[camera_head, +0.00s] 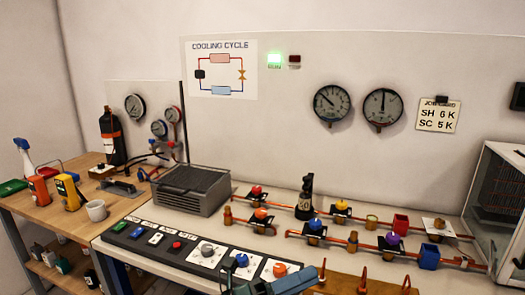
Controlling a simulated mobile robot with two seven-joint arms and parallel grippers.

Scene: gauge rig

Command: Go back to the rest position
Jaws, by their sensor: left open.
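My left gripper (275,279) shows at the bottom edge of the head view, in front of the control panel. It is blue and dark, partly cut off by the frame. Its jaws are open and I see nothing held between them. It is close to the orange knob (280,269) in the picture; I cannot tell the gap in depth. My right gripper is not recognisable in this view.
A control panel (118,228) with buttons and knobs lies along the bench front. Behind it are a grey finned box (190,190), copper pipes with coloured valves (340,207) and wall gauges (332,103).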

